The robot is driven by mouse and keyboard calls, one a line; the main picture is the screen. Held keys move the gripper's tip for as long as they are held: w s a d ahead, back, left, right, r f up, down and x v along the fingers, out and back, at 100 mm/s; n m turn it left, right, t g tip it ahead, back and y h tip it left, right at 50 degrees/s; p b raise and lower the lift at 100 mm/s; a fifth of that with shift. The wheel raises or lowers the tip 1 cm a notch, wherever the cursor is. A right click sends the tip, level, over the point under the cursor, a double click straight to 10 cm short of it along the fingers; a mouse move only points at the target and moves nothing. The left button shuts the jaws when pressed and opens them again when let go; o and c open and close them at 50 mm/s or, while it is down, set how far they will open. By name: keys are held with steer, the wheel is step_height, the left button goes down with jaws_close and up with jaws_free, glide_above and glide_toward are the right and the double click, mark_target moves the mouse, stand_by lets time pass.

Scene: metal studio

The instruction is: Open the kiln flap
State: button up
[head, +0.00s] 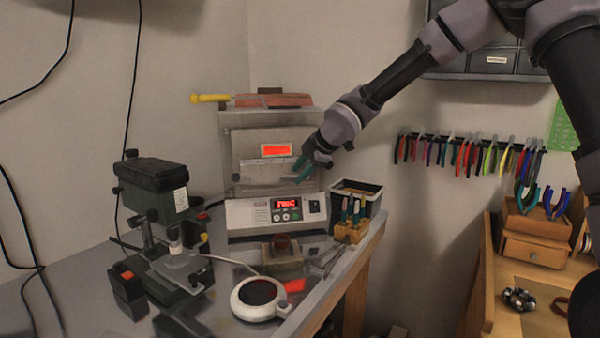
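The kiln (228,174) is a grey box on the metal bench, with a lit control panel (260,213) at its base. Its front flap (246,146) looks closed and has a small glowing orange window (277,150). A pale metal strip runs across the flap below the window. My gripper (301,171) is in front of the right part of the flap, below and right of the window. Its two teal fingers look spread apart with nothing clearly between them. I cannot tell whether they touch the flap. The arm hides the kiln's right edge.
A dark drill press (157,205) stands left of the kiln. A round white hot plate (258,297), a small block (283,262) and a wooden tool holder (350,232) are in front. A black bin (372,209) stands at right. Reddish slabs (273,100) lie on top of the kiln.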

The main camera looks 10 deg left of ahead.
steer(key=shift+r, duration=0.1)
steer(key=v, duration=1)
steer(key=shift+s+d+r, duration=0.2)
steer(key=s+d+r+m+t+h, duration=0.1)
steer(key=s+d+r+m+h, duration=0.15)
steer(key=d+m, duration=0.7)
steer(key=s+d+r+m+t+h, duration=0.15)
steer(key=d+m+h, duration=0.3)
steer(key=d, duration=1.05)
steer(key=s+d+r+m+y, duration=0.1)
steer(key=s+d+r+m, duration=0.3)
steer(key=s+d+m, duration=0.9)
steer(key=s+m, duration=0.2)
steer(key=s, duration=0.1)
steer(key=shift+s+d+y, duration=0.3)
steer(key=shift+s+d, duration=0.05)
steer(key=shift+s, duration=0.05)
